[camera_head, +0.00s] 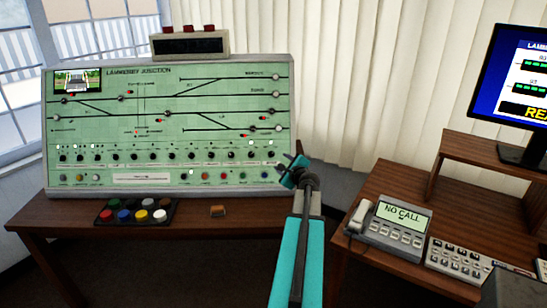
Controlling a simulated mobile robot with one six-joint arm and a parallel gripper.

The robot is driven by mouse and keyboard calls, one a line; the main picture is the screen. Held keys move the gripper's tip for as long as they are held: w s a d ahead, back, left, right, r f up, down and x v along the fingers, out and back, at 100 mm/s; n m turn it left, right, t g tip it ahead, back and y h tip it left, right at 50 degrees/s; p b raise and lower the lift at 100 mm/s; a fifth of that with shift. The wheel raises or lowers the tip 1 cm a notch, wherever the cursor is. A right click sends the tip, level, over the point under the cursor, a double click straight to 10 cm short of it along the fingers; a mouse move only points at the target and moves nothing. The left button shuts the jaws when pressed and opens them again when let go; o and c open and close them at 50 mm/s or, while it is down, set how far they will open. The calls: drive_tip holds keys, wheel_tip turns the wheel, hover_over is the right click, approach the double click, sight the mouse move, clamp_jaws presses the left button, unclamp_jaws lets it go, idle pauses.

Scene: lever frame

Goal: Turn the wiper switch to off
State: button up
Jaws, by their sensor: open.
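A green control panel (220,145) labelled Lambrigg Junction or similar stands on a brown desk. A row of small dark rotary switches (172,155) runs along its lower part, with coloured buttons (206,176) below. The switch labels are too small to read, so I cannot tell which one is the wiper switch or how it is set. My gripper (293,165) is open, in front of the panel's lower right edge. It seems empty, and I cannot tell whether it touches the panel. My gripper and arm cover part of the panel's right edge.
At right, a second desk holds a phone (390,229), keypad (457,259) and monitor (517,85).

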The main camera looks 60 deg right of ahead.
sight(272, 155)
drive_tip(key=shift+p+x, duration=1.5)
drive_tip(key=shift+x, duration=4.75)
drive_tip(key=c, duration=1.1)
drive_tip(key=shift+o, duration=0.2)
drive_tip(key=shift+s, duration=0.1)
